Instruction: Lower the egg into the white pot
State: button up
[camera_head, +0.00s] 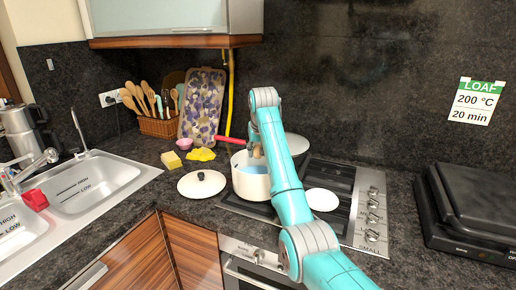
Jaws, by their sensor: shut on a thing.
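The white pot (250,186) stands without its lid on the left part of the stove, with bluish water (249,170) inside. My teal arm reaches over the stove, and my gripper (257,152) is at the far inner side of the pot's opening, pointing down. A small brownish thing shows at my gripper, likely the egg, but it is too small and covered to tell clearly. I cannot tell whether it touches the water.
A white lid with a black knob (201,181) lies on the counter left of the pot. A white plate (322,199) lies on the right burners. A black grill (470,207) is at the right, the sink (95,185) at the left.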

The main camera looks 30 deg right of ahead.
jog(key=shift+f, duration=3.45)
jog(key=shift+f, duration=2.5)
dwell(0.5)
jog(key=o, duration=1.2)
jog(key=v, duration=1.2)
